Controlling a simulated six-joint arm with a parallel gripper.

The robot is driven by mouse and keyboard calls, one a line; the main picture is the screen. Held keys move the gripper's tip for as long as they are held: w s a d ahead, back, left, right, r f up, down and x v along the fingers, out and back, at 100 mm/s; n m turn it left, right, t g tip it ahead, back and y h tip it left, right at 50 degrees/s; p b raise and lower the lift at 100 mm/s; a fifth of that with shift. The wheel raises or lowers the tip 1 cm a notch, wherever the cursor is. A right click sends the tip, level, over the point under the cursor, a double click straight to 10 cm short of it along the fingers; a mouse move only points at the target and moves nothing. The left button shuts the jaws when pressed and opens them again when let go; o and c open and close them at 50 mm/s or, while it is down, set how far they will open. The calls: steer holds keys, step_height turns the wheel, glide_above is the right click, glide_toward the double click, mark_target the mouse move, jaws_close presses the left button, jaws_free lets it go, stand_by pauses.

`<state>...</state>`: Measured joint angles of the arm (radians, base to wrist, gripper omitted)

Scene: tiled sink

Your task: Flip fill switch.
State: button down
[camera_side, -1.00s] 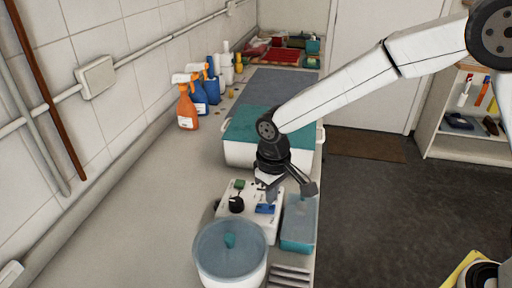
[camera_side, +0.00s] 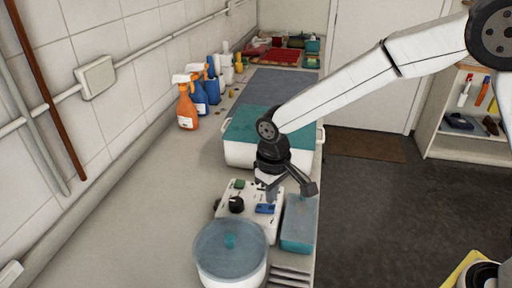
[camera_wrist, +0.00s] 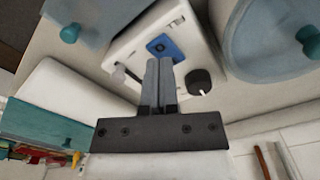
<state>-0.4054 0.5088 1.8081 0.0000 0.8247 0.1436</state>
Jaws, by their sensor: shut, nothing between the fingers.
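A white control box (camera_side: 250,212) stands on the counter in the side view. It carries a blue switch plate (camera_side: 267,209), a black knob (camera_side: 236,204) and a green part (camera_side: 239,184). My gripper (camera_wrist: 158,64) is shut and empty over the box, and also shows in the side view (camera_side: 271,193). Contact with the box cannot be told.
A round pot with a bluish lid (camera_side: 230,249) stands in front of the box. A teal-topped container (camera_side: 298,224) is close on its right. A white tub with a teal lid (camera_side: 240,128) is behind. Spray bottles (camera_side: 187,105) stand by the wall. Counter space left of the box is clear.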

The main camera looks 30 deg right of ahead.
mark_target(272, 207)
steer(key=shift+f, duration=1.3)
stand_by(1.2)
steer(key=shift+r, duration=3.55)
steer(key=shift+d, duration=0.15)
steer(key=s+d+f+m+t, duration=0.1)
steer(key=s+d+f, duration=0.1)
steer(key=s+d, duration=0.4)
steer(key=s+d+f+m+t, duration=0.1)
steer(key=s+d+f+m, duration=0.1)
steer(key=s+d, duration=0.5)
steer(key=d, duration=0.4)
steer(key=shift+s+d+f+t, duration=0.15)
steer(key=shift+d+f+t, duration=0.1)
steer(key=shift+f+t, duration=0.05)
